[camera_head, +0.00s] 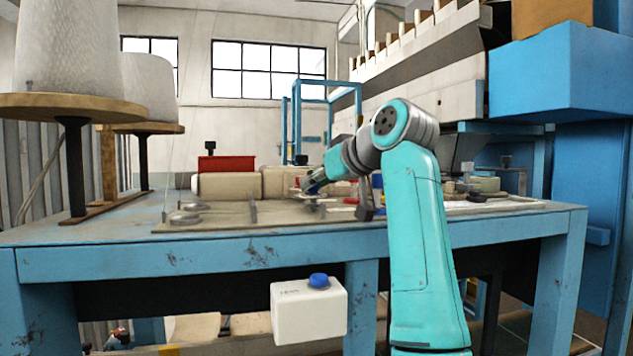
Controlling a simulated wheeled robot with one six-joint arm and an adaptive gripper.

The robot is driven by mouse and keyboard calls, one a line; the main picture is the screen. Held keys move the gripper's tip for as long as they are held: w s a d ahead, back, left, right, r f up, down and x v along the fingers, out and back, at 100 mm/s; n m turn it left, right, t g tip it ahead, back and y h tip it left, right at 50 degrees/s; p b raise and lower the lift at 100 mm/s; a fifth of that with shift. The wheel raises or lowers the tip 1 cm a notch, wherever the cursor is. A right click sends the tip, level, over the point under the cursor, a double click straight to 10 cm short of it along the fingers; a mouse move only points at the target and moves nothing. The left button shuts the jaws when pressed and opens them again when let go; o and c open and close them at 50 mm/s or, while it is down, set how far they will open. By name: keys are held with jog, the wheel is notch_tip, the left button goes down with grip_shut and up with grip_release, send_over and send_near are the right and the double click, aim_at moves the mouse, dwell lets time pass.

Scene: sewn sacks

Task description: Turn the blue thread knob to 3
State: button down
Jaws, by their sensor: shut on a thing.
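My gripper (309,185) is at the far side of the blue table, low over the work surface. A red part shows close beside the jaws. My turquoise arm reaches in from the right and hides part of the table behind it.
A white box (309,312) with a blue round button (318,280) hangs at the table's (190,262) front edge. Large white thread cones (66,50) stand on wooden discs at left. A blue machine (557,75) stands at right.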

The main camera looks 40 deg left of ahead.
jog(key=m+t, duration=0.1)
jog(key=m+t+h, duration=0.2)
jog(key=t, duration=0.1)
jog(key=shift+s+a+m, duration=0.2)
jog(key=shift+s+m, duration=0.1)
jog(key=m+t+h, duration=0.3)
jog(key=shift+s+a+m, duration=0.1)
jog(key=shift+m, duration=0.2)
jog(key=m+t+h, duration=0.1)
jog(key=m+h, duration=0.2)
jog(key=m+t+h, duration=0.1)
jog(key=m+h, duration=0.1)
jog(key=h, duration=0.1)
jog(key=shift+a+m, duration=0.2)
jog(key=shift+m, duration=0.2)
jog(key=shift+m+h, duration=0.3)
jog(key=shift+h, duration=0.2)
jog(key=c, duration=1)
grip_release()
jog(key=shift+o, duration=0.2)
